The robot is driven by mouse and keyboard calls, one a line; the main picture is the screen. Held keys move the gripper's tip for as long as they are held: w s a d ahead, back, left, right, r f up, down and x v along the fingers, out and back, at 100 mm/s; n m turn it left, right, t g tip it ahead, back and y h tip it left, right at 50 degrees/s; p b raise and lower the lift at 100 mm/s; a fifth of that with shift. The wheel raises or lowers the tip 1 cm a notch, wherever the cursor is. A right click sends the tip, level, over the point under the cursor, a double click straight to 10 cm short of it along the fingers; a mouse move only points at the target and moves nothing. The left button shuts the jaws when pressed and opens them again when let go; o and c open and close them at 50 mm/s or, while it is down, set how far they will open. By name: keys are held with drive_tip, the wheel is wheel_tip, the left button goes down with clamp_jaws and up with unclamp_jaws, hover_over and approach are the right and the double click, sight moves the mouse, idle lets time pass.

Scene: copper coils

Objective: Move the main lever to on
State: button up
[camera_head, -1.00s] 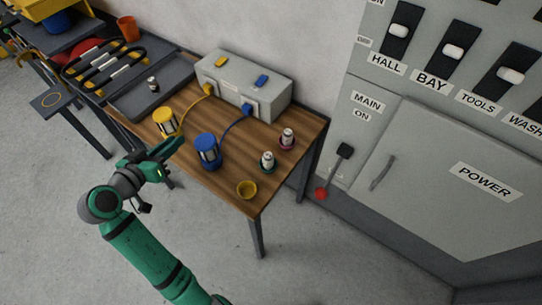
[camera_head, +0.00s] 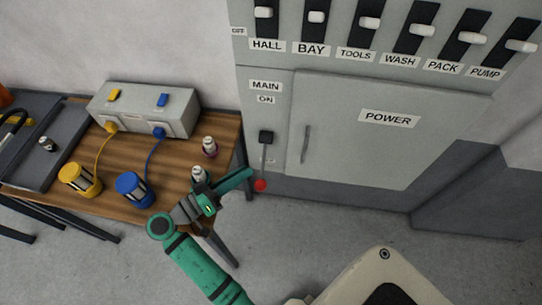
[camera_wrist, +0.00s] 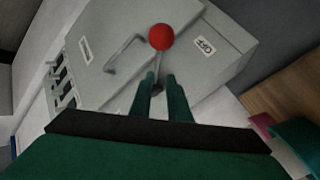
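The main lever has a red ball knob (camera_head: 261,185) on a thin shaft below a dark pivot block (camera_head: 266,137) on the grey power cabinet. It hangs down, away from the MAIN and ON labels (camera_head: 265,93) above it. My gripper (camera_head: 248,173) is beside the knob, near the cabinet face and the table's right end. In the wrist view the red knob (camera_wrist: 160,37) lies just beyond the fingertips, centred between them. The two green fingers (camera_wrist: 160,77) are apart with a narrow gap, and nothing is clearly held. Contact with the knob cannot be told.
The cabinet door has a handle (camera_head: 306,145) right of the lever; several breaker switches (camera_head: 369,22) sit above. A wooden table (camera_head: 180,165) to the left bears blue (camera_head: 132,188) and yellow (camera_head: 80,180) coils and small canisters. Floor below the cabinet is clear.

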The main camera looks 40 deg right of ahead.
sight(263, 161)
drive_tip(key=s+d, duration=0.1)
drive_tip(key=d, duration=1)
drive_tip(key=shift+s+d+f, duration=0.15)
drive_tip(key=shift+s, duration=0.15)
clamp_jaws()
idle(1.1)
